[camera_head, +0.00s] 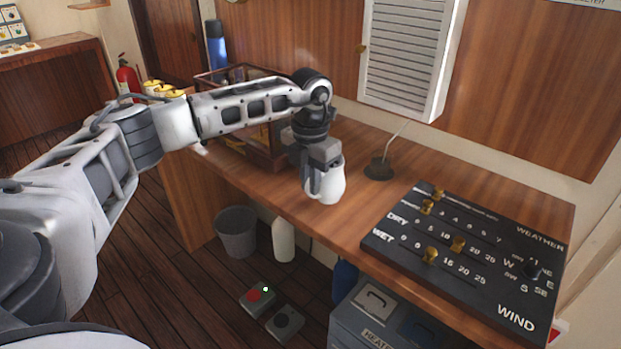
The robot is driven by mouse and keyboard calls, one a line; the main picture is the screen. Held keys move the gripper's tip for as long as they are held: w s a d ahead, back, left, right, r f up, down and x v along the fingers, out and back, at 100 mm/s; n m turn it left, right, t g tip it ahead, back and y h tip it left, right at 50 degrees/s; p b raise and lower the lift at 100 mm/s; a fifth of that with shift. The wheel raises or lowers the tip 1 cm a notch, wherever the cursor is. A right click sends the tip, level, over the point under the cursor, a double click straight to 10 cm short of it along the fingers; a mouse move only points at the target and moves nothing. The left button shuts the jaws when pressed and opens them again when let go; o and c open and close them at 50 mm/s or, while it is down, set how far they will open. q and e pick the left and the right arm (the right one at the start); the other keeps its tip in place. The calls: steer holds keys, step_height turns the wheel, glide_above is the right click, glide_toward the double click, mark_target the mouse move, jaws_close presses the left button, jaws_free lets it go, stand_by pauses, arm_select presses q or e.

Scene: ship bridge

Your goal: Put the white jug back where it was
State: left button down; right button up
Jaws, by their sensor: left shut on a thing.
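The white jug (330,184) is at the front part of the wooden desk (345,228), near its front edge. My left gripper (316,182) comes down on it from above and is shut on it. The fingers cover the jug's left and upper side. The jug looks upright; I cannot tell whether its base touches the desk top. My right gripper is not in view.
A black weather board (470,265) with brass knobs lies on the desk to the right. A glass-sided case (262,150) stands behind my arm, with a blue bottle (216,45) beyond it. A dark round holder (379,168) stands behind the jug. Bare desk lies between jug and board.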

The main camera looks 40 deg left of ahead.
arm_select(q)
steer(key=c, duration=1.5)
jaws_free()
steer(key=shift+f, duration=0.1)
step_height(320, 180, up, 12)
steer(key=shift+r+b, duration=0.2)
steer(key=shift+b, duration=0.5)
steer(key=shift+d+f, duration=0.1)
